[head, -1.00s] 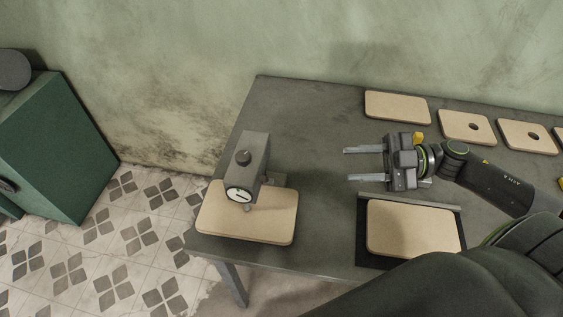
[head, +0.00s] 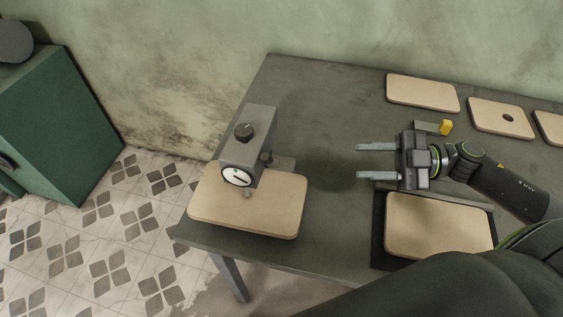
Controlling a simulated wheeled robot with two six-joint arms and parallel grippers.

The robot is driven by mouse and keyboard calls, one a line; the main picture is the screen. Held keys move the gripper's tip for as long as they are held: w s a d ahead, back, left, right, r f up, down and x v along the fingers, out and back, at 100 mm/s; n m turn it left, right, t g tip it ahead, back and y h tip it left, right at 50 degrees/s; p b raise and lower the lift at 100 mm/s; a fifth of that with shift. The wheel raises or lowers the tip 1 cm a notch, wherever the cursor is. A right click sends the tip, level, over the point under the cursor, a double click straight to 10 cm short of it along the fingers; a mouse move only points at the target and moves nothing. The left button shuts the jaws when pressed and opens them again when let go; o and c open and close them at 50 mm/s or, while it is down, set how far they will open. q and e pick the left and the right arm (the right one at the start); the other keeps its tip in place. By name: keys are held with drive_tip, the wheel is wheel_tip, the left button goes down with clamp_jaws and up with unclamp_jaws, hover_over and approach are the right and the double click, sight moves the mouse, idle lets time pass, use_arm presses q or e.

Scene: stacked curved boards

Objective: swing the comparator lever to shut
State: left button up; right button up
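My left gripper is not in view.
A tan board (head: 437,226) lies on a dark fixture (head: 379,243) in front of my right gripper. Boards (head: 422,92), one with a hole (head: 501,117), lie along the back. A small yellow-ended block (head: 445,127) sits behind the gripper. The table (head: 312,110) is bare between gripper and comparator.

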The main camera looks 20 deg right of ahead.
sight(272, 159)
drive_tip(key=p+x, duration=0.3)
drive_tip(key=x, duration=1.4)
drive_tip(key=shift+r, duration=0.1)
drive_tip(key=shift+c, duration=0.4)
clamp_jaws()
